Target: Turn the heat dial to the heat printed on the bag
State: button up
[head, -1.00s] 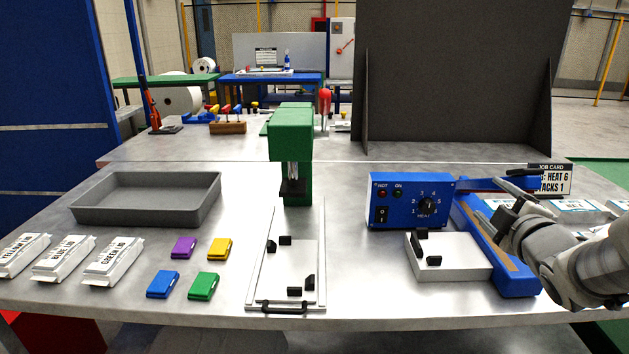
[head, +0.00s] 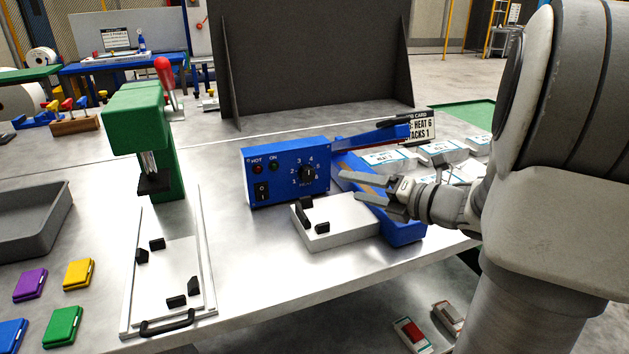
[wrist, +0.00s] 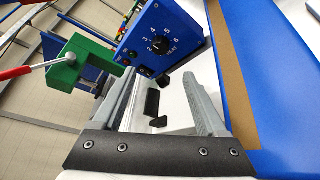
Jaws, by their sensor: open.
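The heat dial (head: 308,172) is a black round knob on the front of a blue sealer box (head: 260,163), with white numbers around it. It also shows in the wrist view (wrist: 160,45), beyond my fingertips; its exact setting is too small to read surely. My gripper (head: 349,185) is open and empty, right of the dial and apart from it, above the sealer's small white platform (head: 335,222). White bags (head: 390,160) lie behind the sealer's blue arm; their print is too small to read.
The sealer's blue lever (head: 375,136) rises behind my gripper. A green press (head: 140,120) with a red handle stands to the left. Coloured packs (head: 62,327) and a grey tray (head: 30,225) are at far left. A dark panel (head: 315,60) stands behind. Bare table lies in front.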

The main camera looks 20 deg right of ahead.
aim_at(308, 177)
jog(key=b+x, duration=0.2)
jog(key=x, duration=1)
jog(key=shift+c, duration=0.2)
grip_shut()
jog(key=shift+f, duration=0.15)
